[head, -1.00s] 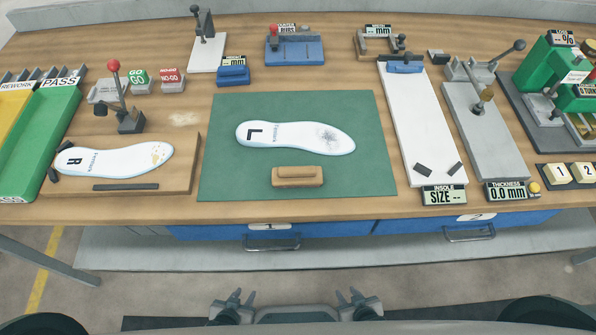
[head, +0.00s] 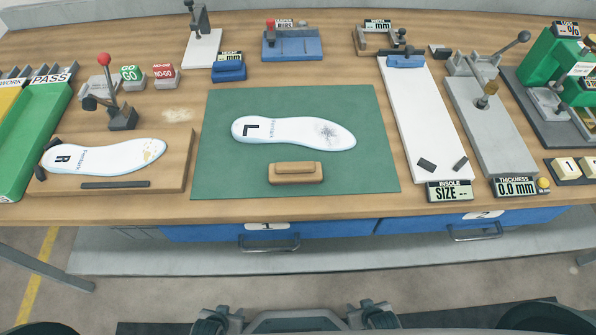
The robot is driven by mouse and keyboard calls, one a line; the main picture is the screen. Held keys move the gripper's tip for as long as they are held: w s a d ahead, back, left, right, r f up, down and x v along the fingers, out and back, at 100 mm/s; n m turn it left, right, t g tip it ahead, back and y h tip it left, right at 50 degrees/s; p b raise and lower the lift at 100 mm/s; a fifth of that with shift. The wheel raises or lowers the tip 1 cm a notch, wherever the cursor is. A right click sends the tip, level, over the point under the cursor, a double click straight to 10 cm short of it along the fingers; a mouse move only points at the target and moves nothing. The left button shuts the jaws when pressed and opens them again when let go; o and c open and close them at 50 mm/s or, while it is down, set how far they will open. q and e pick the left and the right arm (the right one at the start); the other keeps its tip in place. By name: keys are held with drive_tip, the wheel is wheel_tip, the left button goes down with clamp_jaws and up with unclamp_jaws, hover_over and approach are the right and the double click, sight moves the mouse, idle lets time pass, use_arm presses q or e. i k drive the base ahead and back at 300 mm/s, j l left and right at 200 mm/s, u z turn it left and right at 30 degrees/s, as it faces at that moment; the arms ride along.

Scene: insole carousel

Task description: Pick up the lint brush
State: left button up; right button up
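The lint brush (head: 296,173), a tan wooden block, lies on the green mat (head: 225,180) near its front edge. A white insole marked L (head: 293,132) lies just behind it on the mat, with a grey speckled patch at its right end. My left gripper (head: 229,311) and my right gripper (head: 376,304) are both low at the bottom of the view, in front of the bench and well apart from the brush. Their fingers look spread with nothing between them. Their lower parts are cut off or hard to make out.
A white insole marked R (head: 105,157) lies on a wooden board with a red-knobbed clamp (head: 121,115) at left. A green PASS tray (head: 30,150) stands further left. A white sizing board (head: 425,125) and a grey thickness gauge (head: 490,130) stand right of the mat.

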sight(307, 173)
drive_tip(key=u, duration=1.75)
drive_tip(key=k+l, duration=0.25)
drive_tip(key=k, duration=0.2)
drive_tip(key=k+l, duration=0.25)
drive_tip(key=k, duration=0.15)
drive_tip(key=k+l, duration=0.25)
drive_tip(key=k, duration=0.2)
